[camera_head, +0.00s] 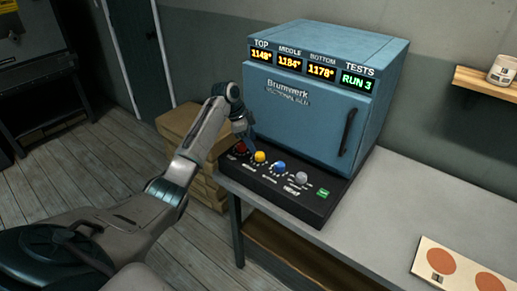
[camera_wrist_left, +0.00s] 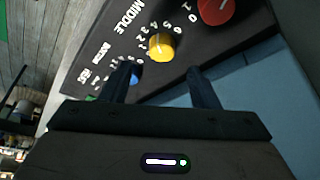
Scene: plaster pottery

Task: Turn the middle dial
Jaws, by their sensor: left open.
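The yellow dial (camera_head: 260,156) sits on the black control panel at the kiln's front; in the left wrist view the yellow dial (camera_wrist_left: 161,44) shows beside the word MIDDLE and a printed number scale. My left gripper (camera_head: 248,138) is just above the panel, near the red and yellow dials. In the wrist view my left gripper (camera_wrist_left: 160,72) is open, its fingers apart, with the yellow dial ahead between their tips. Nothing is held between the fingers. Whether a finger touches the dial cannot be told. My right gripper is not in view.
A red dial (camera_head: 240,147) and a blue dial (camera_head: 279,166) flank the yellow one. A grey knob (camera_head: 302,177) and green button (camera_head: 323,192) are farther right. The blue kiln (camera_head: 310,105) rises behind the panel.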

